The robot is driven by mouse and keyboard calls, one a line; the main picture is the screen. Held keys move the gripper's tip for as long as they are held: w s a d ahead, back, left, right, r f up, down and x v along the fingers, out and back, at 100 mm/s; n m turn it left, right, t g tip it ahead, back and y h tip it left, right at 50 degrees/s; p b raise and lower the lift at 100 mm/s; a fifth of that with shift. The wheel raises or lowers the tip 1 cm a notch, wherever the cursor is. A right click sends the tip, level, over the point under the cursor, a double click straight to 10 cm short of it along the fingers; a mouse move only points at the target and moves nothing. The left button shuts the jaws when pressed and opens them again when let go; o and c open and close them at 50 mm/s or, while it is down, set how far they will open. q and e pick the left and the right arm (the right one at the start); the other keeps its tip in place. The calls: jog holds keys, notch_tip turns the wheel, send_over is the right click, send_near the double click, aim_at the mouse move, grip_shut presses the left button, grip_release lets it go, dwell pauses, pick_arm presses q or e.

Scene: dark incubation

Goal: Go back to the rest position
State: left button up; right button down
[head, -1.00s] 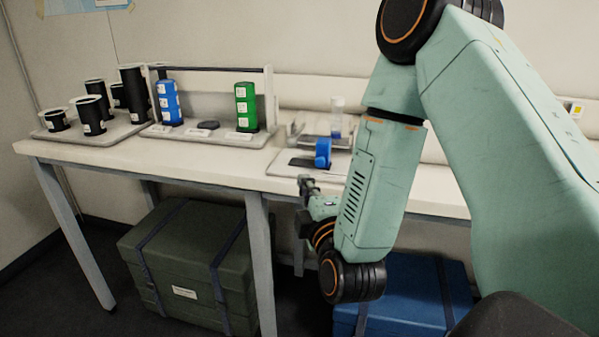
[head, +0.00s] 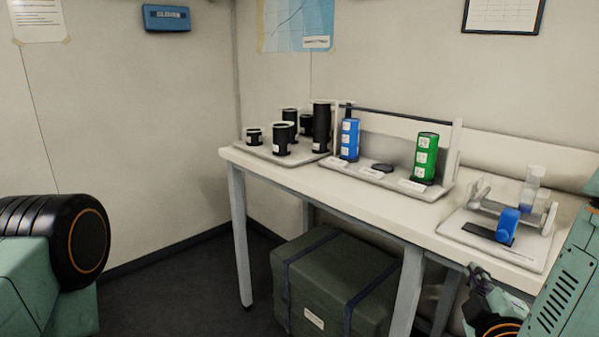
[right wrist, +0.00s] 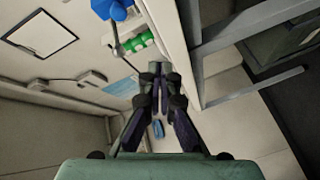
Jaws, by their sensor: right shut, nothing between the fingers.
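My right gripper (head: 480,276) is low at the right of the head view, beside the front edge of the white bench (head: 330,190) and partly cut by my own arm. In the right wrist view its dark fingers (right wrist: 160,78) are shut with nothing between them. A part of my left arm shows at the left edge of the head view; its gripper is out of the picture.
A green case (head: 330,280) sits underneath. The floor at left is clear.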

jog(key=s+a+f+m+g+y, duration=0.2)
jog(key=s+a+f+m+g, duration=0.15)
jog(key=f, duration=0.45)
jog(key=s+a+f+m+g+y, duration=0.2)
jog(key=s+a+f+m+g, duration=0.15)
jog(key=f, duration=0.55)
jog(key=s+a+f+m+g, duration=0.1)
jog(key=s+f+g, duration=0.2)
jog(key=s, duration=0.4)
jog(key=s+a+f+m+g, duration=0.1)
jog(key=s+f+g, duration=0.2)
jog(key=s+f, duration=0.2)
jog(key=s+a+f+g+y, duration=0.1)
jog(key=s+f+g, duration=0.2)
jog(key=s, duration=0.7)
notch_tip(320, 180, down, 2)
jog(key=shift+s+f+m, duration=0.1)
jog(key=shift+s+m, duration=0.3)
